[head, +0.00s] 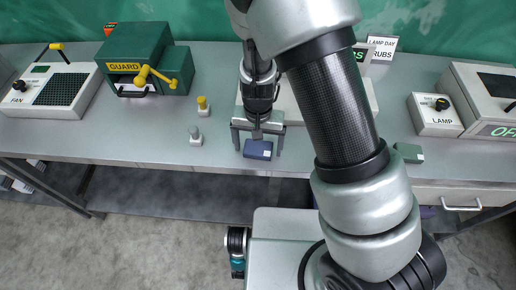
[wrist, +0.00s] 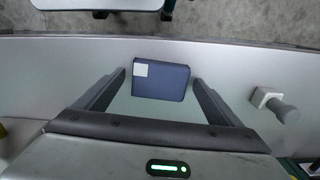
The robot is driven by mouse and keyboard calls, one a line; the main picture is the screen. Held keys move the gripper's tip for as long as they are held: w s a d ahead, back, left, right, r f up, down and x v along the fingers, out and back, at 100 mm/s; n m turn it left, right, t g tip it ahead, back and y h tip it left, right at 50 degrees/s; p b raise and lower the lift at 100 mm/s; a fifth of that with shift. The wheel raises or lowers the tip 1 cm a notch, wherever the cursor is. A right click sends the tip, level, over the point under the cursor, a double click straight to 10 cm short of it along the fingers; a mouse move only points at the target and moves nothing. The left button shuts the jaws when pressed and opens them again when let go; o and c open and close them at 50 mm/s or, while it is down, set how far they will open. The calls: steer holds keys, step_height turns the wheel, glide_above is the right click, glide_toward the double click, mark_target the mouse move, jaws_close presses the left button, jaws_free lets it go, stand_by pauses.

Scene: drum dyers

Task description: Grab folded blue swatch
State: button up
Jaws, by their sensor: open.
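The folded blue swatch (head: 258,149) lies flat on the grey bench near its front edge, with a small pale label on one corner. In the wrist view the swatch (wrist: 164,82) sits between and just beyond the two fingertips. My gripper (head: 258,146) is open above the bench, its fingers on either side of the swatch. The wrist view shows gaps between the swatch and both fingers of my gripper (wrist: 159,78). Nothing is held.
Two small knobbed pieces, one grey-topped (head: 196,137) and one yellow-topped (head: 203,106), stand left of the swatch. A green guard box (head: 130,60) and a fan unit (head: 60,90) are further left. A green block (head: 408,153) and a lamp switch box (head: 434,115) are right.

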steer(key=c, duration=1.1)
